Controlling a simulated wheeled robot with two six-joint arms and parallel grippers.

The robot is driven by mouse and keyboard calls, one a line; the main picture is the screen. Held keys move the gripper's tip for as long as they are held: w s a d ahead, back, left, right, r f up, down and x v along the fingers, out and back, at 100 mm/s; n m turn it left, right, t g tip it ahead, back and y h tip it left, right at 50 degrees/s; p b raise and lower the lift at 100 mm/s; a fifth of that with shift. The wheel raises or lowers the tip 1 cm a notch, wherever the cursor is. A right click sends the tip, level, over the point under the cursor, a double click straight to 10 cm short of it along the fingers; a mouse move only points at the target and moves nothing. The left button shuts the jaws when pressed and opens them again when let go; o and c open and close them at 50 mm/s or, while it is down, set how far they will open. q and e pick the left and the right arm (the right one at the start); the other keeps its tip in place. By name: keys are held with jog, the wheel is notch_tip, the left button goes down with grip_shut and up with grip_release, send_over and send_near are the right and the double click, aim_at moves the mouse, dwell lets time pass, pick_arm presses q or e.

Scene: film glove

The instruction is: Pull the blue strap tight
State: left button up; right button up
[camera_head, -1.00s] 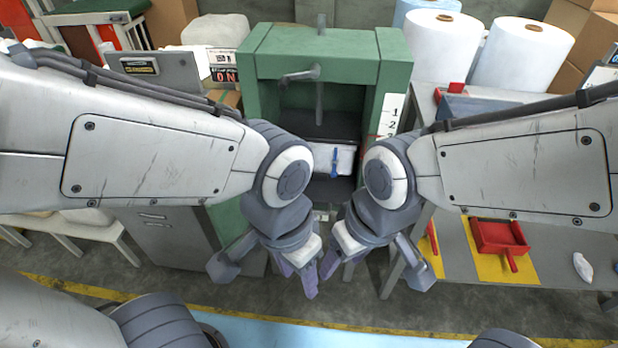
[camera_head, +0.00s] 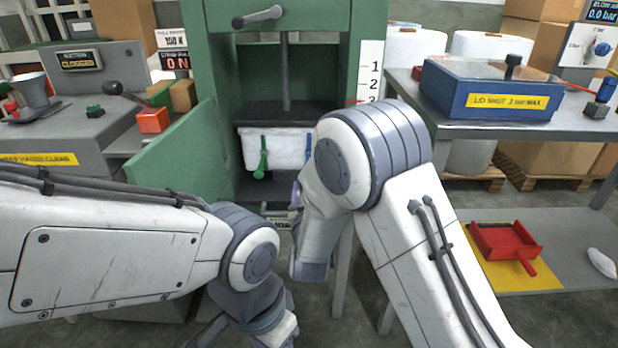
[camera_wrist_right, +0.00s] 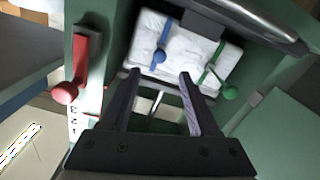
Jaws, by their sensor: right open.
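A white wrapped bale (camera_head: 285,150) sits in the green press under the dark plate. The blue strap (camera_head: 309,148) runs down its front at the right, partly hidden by my right arm. In the right wrist view the blue strap (camera_wrist_right: 165,42) ends in a blue ball. A green strap with a green ball (camera_wrist_right: 229,92) lies to the right there. My left gripper is low at the bottom edge of the head view, its fingers not clearly visible.
The open green press door (camera_head: 178,160) stands left of the bale. A red handle (camera_wrist_right: 66,93) is left of my right gripper. A blue-framed box (camera_head: 490,92) stands on the right bench, above a red tray (camera_head: 505,240). A grey bench with controls is at the left.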

jog(key=w+b, duration=0.1)
jog(key=w, duration=0.9)
jog(key=shift+w, duration=0.1)
grip_shut()
jog(key=shift+r, duration=0.1)
dwell(1.1)
